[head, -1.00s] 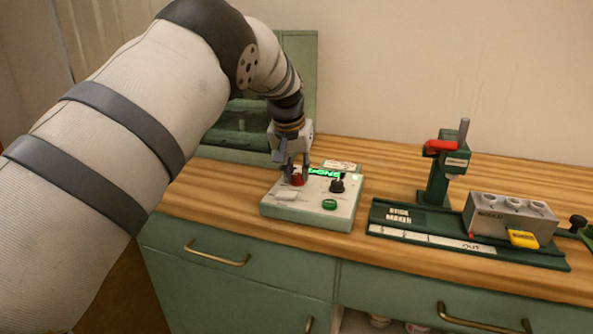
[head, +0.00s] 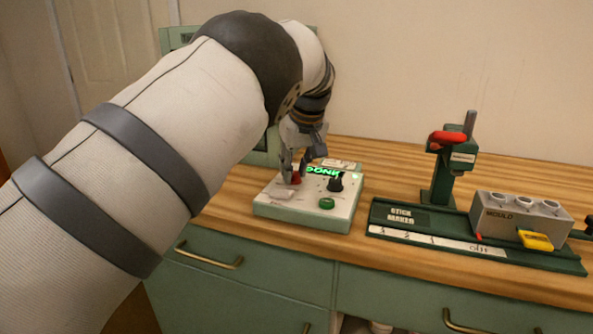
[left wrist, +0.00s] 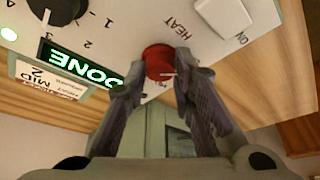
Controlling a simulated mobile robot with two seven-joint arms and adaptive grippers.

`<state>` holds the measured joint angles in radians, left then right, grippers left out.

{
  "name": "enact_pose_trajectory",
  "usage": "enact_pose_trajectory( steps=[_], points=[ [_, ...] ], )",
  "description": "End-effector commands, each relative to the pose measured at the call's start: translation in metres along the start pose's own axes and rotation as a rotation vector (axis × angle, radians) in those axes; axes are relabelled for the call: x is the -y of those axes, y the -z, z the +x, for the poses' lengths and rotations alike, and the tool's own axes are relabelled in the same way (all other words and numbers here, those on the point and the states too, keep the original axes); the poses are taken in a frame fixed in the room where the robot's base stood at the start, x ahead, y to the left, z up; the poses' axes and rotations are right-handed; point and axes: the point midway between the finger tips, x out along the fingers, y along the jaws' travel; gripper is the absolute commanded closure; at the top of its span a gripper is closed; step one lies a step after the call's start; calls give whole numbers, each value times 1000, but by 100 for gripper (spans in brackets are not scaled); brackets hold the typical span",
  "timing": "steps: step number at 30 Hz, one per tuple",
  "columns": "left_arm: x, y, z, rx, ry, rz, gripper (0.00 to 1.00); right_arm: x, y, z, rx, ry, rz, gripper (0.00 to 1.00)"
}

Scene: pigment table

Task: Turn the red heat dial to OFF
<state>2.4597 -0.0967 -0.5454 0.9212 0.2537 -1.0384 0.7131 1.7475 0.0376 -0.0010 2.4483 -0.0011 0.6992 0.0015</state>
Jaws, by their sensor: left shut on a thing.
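The red heat dial (head: 295,178) is on the pale top of the control box (head: 283,213). My left gripper (head: 298,176) comes down over the dial from above. In the left wrist view its two fingers (left wrist: 160,82) are shut on the sides of the red dial (left wrist: 158,62), with the word HEAT beside it. A white mark shows on the dial, but the fingers hide most of the scale around it. The green display (left wrist: 82,66) reads DONE. My right gripper is in neither view.
The box also carries a black knob (head: 335,184), a green button (head: 327,203) and a white switch (left wrist: 223,17). To the right stand a green stick maker (head: 405,216) with a red-handled press (head: 448,138) and a grey mould (head: 520,220). Bare wooden counter lies between.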

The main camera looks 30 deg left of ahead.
Motion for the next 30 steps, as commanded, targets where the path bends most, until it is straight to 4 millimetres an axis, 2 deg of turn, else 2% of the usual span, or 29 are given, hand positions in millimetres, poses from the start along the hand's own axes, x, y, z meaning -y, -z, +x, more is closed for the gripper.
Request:
enact_pose_trajectory(
  steps=[19, 20, 22, 30],
  points=[
    [0, 0, 1, 2, 21, -48, 100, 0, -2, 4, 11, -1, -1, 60],
    [0, 0, 1, 2, 21, -48, 75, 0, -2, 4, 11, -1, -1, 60],
    [0, 0, 1, 2, 21, -48, 59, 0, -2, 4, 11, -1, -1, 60],
    [0, 0, 0, 1, 20, -47, 57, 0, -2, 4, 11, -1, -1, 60]
  ],
)
